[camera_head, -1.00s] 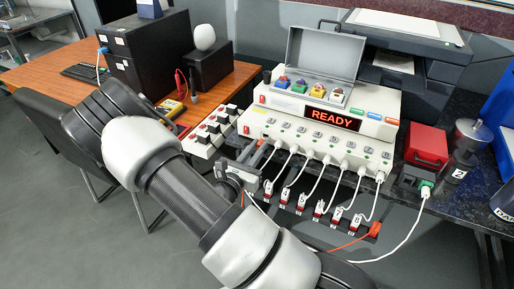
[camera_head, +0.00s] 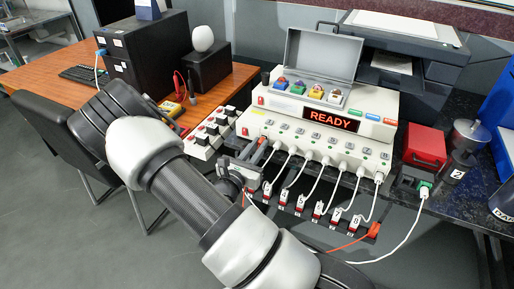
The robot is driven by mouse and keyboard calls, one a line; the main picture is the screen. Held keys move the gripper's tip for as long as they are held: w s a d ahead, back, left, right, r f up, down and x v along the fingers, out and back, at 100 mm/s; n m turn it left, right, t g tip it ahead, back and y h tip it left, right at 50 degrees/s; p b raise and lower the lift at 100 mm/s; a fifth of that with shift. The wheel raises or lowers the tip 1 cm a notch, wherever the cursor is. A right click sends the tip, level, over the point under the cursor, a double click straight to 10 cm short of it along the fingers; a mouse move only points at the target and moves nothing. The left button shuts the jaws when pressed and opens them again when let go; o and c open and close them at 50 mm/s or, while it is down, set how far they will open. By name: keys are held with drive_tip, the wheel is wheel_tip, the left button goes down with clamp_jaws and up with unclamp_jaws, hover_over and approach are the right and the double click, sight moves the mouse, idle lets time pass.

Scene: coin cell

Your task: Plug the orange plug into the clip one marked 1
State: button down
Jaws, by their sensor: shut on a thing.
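My gripper (camera_head: 254,158) is at the left end of the white powered box (camera_head: 300,130), below its front panel. It is shut on a small orange-red piece, which looks like the orange plug (camera_head: 263,143); my gripper hides most of it. An orange cord (camera_head: 345,246) runs below the rail to an orange block (camera_head: 375,230) at its right end. Several numbered red-and-white clips (camera_head: 301,202) hang in a row along the rail. The clip marked 1 is not visible; my arm covers the left end of the row.
White plugs with cords (camera_head: 343,168) fill several sockets along the box front, close right of my gripper. A white switch strip (camera_head: 208,133) stands to the left. A red-and-black box (camera_head: 425,147) stands to the right. A READY display (camera_head: 331,120) is lit.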

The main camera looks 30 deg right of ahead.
drive_tip(key=shift+w+d, duration=0.1)
drive_tip(key=shift+d, duration=0.1)
drive_tip(key=c, duration=1.6)
unclamp_jaws()
drive_tip(key=p+v, duration=0.2)
drive_tip(key=v, duration=1.5)
drive_tip(key=shift+a, duration=0.15)
